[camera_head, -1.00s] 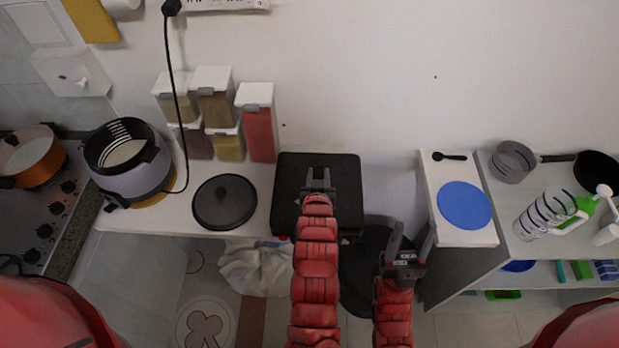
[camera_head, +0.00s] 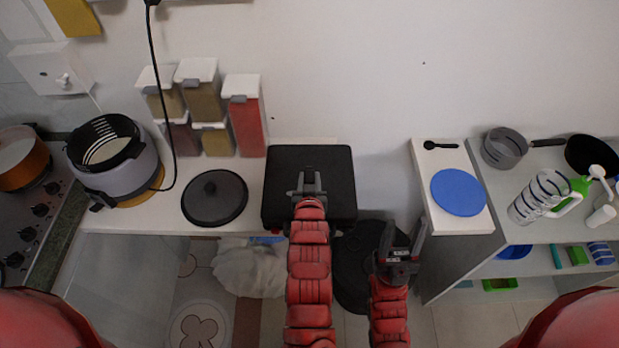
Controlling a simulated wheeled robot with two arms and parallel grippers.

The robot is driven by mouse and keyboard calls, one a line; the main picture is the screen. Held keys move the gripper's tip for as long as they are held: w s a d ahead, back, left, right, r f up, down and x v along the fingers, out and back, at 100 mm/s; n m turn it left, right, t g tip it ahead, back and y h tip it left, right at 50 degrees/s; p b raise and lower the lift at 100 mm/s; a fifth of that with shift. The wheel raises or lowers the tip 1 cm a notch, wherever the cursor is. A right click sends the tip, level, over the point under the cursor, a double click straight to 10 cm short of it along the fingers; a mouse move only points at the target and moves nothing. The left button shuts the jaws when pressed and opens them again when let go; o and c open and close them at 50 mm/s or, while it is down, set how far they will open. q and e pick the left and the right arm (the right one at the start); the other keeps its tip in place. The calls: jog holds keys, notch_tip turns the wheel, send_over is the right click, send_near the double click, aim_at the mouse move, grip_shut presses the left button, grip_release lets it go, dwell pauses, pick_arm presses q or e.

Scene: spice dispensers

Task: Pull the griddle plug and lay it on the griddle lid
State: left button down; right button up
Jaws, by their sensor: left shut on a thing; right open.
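The griddle is a black square box with a flat lid (camera_head: 335,165) on the white counter, in the middle of the head view. My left gripper (camera_head: 308,182) is over the lid, pointing at the wall. It is shut on a small dark thing, taken to be the griddle plug, which hardly shows against the black lid. I cannot tell whether the plug touches the lid, and its cord cannot be made out. My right gripper (camera_head: 404,238) is open and empty, low and to the right of the griddle, over the gap between counter and shelf.
A round dark lid (camera_head: 215,205) lies left of the griddle. A rice cooker (camera_head: 113,160) stands further left, its black cord rising to the wall. Spice dispensers (camera_head: 243,115) stand behind. A white shelf unit (camera_head: 475,240) with a blue disc (camera_head: 459,192) is at the right.

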pick_arm(q)
jog(key=shift+c, duration=2.3)
grip_release()
jog(key=shift+s+r, duration=0.1)
jog(key=p+v, duration=0.4)
jog(key=v, duration=1.3)
jog(key=shift+s, duration=0.1)
